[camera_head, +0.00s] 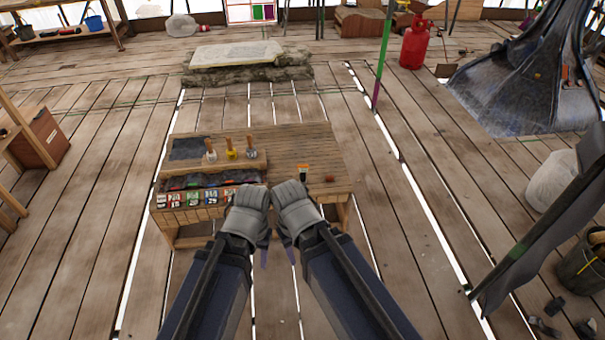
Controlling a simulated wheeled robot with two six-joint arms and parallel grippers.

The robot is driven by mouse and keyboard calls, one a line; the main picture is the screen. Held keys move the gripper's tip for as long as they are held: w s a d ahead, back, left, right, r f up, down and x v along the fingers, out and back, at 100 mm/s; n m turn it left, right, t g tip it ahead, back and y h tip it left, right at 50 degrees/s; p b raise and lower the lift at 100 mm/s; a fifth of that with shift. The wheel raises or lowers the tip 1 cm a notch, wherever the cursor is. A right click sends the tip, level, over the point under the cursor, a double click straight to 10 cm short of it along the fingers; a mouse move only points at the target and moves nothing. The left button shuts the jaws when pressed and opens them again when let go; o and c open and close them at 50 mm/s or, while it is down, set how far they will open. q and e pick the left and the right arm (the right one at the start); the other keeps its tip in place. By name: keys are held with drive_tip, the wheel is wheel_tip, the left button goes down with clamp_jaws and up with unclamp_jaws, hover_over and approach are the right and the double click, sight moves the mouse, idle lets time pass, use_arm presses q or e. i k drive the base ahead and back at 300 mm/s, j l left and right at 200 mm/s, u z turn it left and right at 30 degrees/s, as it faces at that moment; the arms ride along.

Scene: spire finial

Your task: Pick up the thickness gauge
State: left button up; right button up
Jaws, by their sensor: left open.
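A small upright item with an orange top and a pale and dark body (303,173) stands on the wooden workbench (315,160); it may be the thickness gauge, but it is too small to be sure. My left gripper (262,243) is open, in front of the bench's near edge. My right gripper (289,248) is close beside it, just below the small item in the picture. Nothing shows held in either gripper. The wrists cover part of the bench's front edge.
A small red object (330,178) lies at right. The plank floor around is mostly clear.

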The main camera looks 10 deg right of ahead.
sight(302, 169)
drive_tip(key=i+j, duration=0.1)
drive_tip(key=i, duration=1.8)
drive_tip(key=z, duration=0.05)
